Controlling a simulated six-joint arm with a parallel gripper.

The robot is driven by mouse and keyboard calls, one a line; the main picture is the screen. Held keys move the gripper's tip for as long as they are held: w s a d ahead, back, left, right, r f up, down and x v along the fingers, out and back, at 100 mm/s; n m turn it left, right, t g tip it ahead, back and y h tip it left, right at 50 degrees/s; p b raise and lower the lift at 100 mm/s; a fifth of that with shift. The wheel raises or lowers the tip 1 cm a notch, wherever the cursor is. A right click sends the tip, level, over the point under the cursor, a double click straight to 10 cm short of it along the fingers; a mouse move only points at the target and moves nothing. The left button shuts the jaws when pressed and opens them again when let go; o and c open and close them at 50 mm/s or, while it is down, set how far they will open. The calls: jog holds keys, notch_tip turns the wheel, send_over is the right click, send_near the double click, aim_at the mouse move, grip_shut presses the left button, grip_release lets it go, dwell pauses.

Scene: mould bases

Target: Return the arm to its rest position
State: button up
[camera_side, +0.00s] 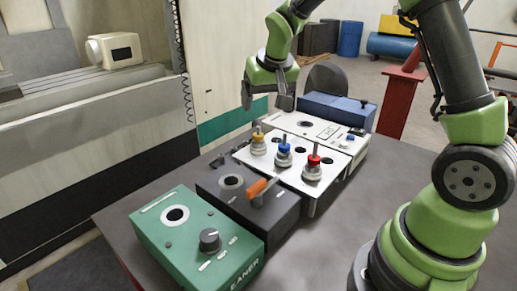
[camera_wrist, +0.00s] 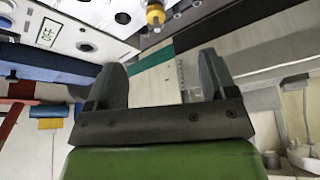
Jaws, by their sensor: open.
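My arm is raised over the far side of the table. My gripper (camera_side: 267,96) is open and hangs above the table's back edge, left of the blue box and apart from everything. In the wrist view my gripper's two fingers (camera_wrist: 160,62) are spread with nothing between them. The yellow-topped piece (camera_side: 258,142), blue-topped piece (camera_side: 283,153) and red-topped piece (camera_side: 313,163) stand upright on the white holed plate (camera_side: 330,181). The yellow-topped piece also shows at the top of the wrist view (camera_wrist: 155,14).
A green box (camera_side: 165,240) with a knob, a dark box (camera_side: 215,190) with an orange-handled tool (camera_side: 257,187), a white box (camera_side: 340,132) and a blue box (camera_side: 335,109) line the table (camera_side: 120,215). A machine stands left, a red post (camera_side: 398,100) behind. Air around my gripper looks clear.

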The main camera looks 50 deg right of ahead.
jog(key=s+a+r+t+y, duration=0.1)
jog(key=s+a+r, duration=0.2)
jog(key=s, duration=0.4)
jog(key=s+a+r+n+t+y, duration=0.1)
jog(key=s+a+r, duration=0.2)
jog(key=s, duration=0.4)
jog(key=s+a+r+t+y, duration=0.1)
jog(key=s+a+r, duration=0.3)
jog(key=s, duration=0.4)
jog(key=shift+a+n+y, duration=0.3)
jog(key=shift+a+y, duration=0.1)
jog(key=shift+y, duration=0.1)
